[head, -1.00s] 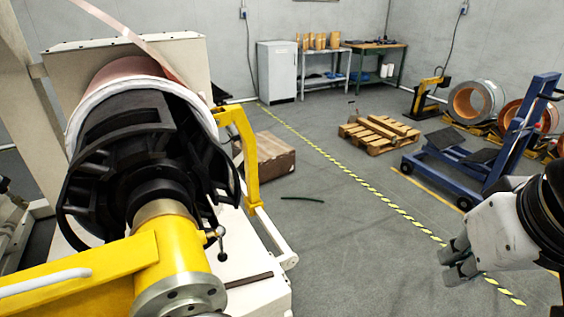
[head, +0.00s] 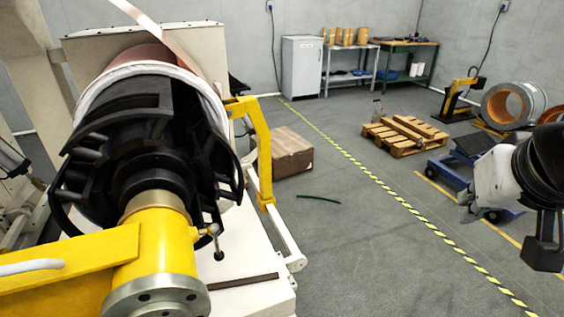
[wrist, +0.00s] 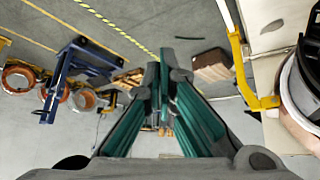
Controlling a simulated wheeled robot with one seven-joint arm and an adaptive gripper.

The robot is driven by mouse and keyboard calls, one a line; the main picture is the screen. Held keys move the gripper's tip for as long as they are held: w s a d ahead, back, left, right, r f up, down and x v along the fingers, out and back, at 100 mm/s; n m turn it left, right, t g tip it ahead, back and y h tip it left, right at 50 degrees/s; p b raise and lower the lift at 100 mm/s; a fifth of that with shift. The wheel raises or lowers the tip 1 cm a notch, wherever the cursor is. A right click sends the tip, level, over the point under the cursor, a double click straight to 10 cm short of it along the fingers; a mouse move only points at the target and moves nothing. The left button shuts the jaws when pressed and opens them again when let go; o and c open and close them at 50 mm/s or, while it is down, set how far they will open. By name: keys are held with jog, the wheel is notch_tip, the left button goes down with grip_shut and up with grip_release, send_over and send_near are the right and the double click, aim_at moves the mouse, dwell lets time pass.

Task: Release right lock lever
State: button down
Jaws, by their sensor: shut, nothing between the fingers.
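A small metal lever with a dark ball end (head: 218,243) sticks out from the right side of the yellow shaft housing (head: 155,250) in the head view. It hangs downward beside the housing. I cannot tell for certain whether it is the right lock lever. My gripper (head: 466,205) is at the far right of the head view, well apart from the machine, with its fingers partly hidden by its own body. In the wrist view my gripper (wrist: 158,78) shows its green-sided fingers brought together, with nothing between them.
The dark reel hub (head: 150,140) carries the copper coil. A yellow bracket (head: 262,150) stands beside it and also shows in the wrist view (wrist: 240,70). A cardboard-brown box (head: 290,152), a pallet (head: 403,137) and a blue cart (head: 447,172) stand on the floor.

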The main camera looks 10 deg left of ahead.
jog(key=w+a+f+t+y+b, duration=0.2)
jog(key=w+a+f+b, duration=0.2)
jog(key=w, duration=0.5)
jog(key=w+a+f+n+t+y+b, duration=0.1)
jog(key=w+a+f+b, duration=0.25)
jog(key=w, duration=0.55)
jog(key=w+a+f+t+y+b, duration=0.2)
jog(key=w+a+f+b, duration=0.15)
jog(key=w, duration=0.55)
jog(key=w+a+f+n+g+y+b, duration=0.1)
jog(key=w+a+f+y+b, duration=0.15)
jog(key=a+f, duration=0.35)
jog(key=w+a+f+n+g+y+b, duration=0.1)
jog(key=a+f+y+b, duration=0.35)
jog(key=a, duration=0.35)
jog(key=s+a+f+g+y+b, duration=0.4)
jog(key=a+f+g, duration=0.1)
jog(key=f, duration=0.2)
jog(key=s+a+f+g+y+b, duration=0.4)
jog(key=s+a+f+g, duration=0.1)
jog(key=f, duration=0.3)
jog(key=shift+a+f+g, duration=0.15)
jog(key=shift+a+g, duration=0.25)
jog(key=shift+a, duration=0.3)
jog(key=shift+s+a, duration=0.1)
